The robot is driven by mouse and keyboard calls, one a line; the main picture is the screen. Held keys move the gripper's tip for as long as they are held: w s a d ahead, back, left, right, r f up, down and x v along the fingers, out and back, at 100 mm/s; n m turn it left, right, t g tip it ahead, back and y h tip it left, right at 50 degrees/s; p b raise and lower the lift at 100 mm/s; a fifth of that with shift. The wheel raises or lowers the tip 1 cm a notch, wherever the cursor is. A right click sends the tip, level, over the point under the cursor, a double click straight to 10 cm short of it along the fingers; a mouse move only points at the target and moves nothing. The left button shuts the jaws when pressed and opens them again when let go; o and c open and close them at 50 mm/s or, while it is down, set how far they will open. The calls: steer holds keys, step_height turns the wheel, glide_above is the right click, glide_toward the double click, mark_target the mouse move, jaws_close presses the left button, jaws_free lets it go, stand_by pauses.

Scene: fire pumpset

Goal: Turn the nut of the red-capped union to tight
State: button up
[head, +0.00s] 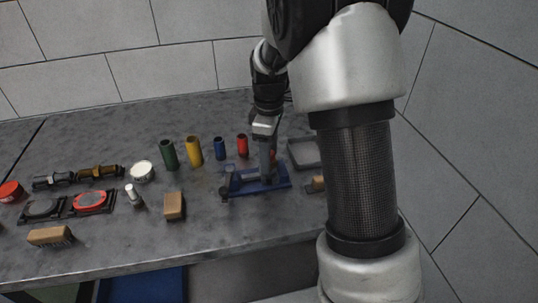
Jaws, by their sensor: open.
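My gripper (267,152) points down over a blue fixture (240,188) on the right part of the bench. It is open; its fingertips are small and partly merge with the fixture. A bit of red shows right beside the fingers, but I cannot tell whether it is the union's cap. The nut is not distinguishable at the fixture. Two pipe fittings, one dark (54,181) and one brass-coloured (101,172), lie end to end at the left. A red round piece (10,190) sits at the far left edge.
Green (168,155), yellow (194,151), blue (220,148) and red (242,146) cylinders stand behind the fixture. A grey tray (303,151) is to its right. A brown block (174,206), a brush (50,236) and a red-rimmed dial (90,202) lie left. The front middle bench is clear.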

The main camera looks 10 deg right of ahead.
steer(key=c, duration=1.1)
steer(key=m+p, duration=0.2)
steer(key=m, duration=0.3)
steer(key=shift+m, duration=0.4)
steer(key=m+p, duration=0.1)
steer(key=m, duration=0.4)
steer(key=shift+r, duration=0.1)
steer(key=m+p, duration=0.2)
steer(key=m, duration=0.5)
steer(key=shift+m+p, duration=0.3)
steer(key=m+p, duration=0.2)
steer(key=m, duration=0.4)
steer(key=shift+m, duration=0.3)
